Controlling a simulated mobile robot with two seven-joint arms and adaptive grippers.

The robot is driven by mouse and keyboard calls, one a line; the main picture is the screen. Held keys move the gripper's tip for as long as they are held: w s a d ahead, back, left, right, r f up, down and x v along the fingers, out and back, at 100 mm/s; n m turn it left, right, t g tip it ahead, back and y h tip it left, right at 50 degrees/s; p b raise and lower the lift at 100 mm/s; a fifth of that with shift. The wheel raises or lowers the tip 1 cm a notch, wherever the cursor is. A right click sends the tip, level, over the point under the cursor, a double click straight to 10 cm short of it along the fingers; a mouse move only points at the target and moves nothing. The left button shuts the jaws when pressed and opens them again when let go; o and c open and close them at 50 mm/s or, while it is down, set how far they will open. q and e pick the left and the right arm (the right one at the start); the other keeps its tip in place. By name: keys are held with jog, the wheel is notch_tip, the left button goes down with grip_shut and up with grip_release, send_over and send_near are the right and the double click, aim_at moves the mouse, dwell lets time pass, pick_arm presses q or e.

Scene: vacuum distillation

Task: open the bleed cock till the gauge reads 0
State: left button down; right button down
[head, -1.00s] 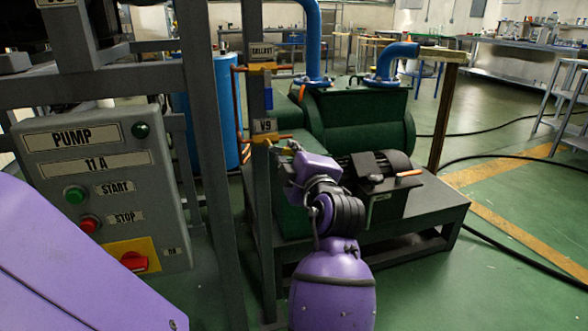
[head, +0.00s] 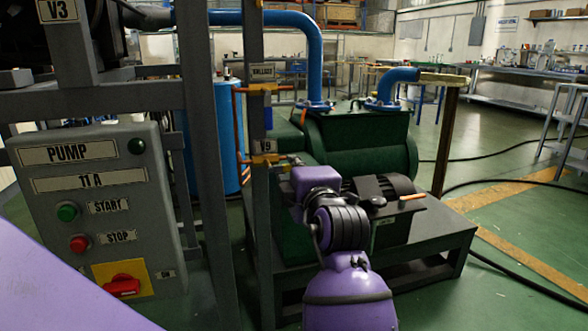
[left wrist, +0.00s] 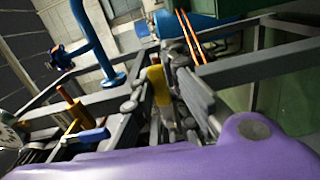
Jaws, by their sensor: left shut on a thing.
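The brass cock (head: 264,160) by the V9 label sits on the grey upright of the frame, left of the green pump; I take it as the bleed cock. My left gripper (head: 285,161) reaches it from the right and is shut on it. The gripper and wrist hide most of its handle, so its angle cannot be read. In the left wrist view a yellow part (left wrist: 158,86) shows between the grey fingers (left wrist: 155,95). A pale round dial (left wrist: 8,135), perhaps the gauge, is cut off at that view's left edge, unreadable. My right gripper is not in view.
The pump control box (head: 95,210) with START and STOP buttons and a red switch (head: 122,285) stands at the left.

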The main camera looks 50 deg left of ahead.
pick_arm(q)
jog(key=c, duration=1.7)
grip_release()
jog(key=v, duration=1.2)
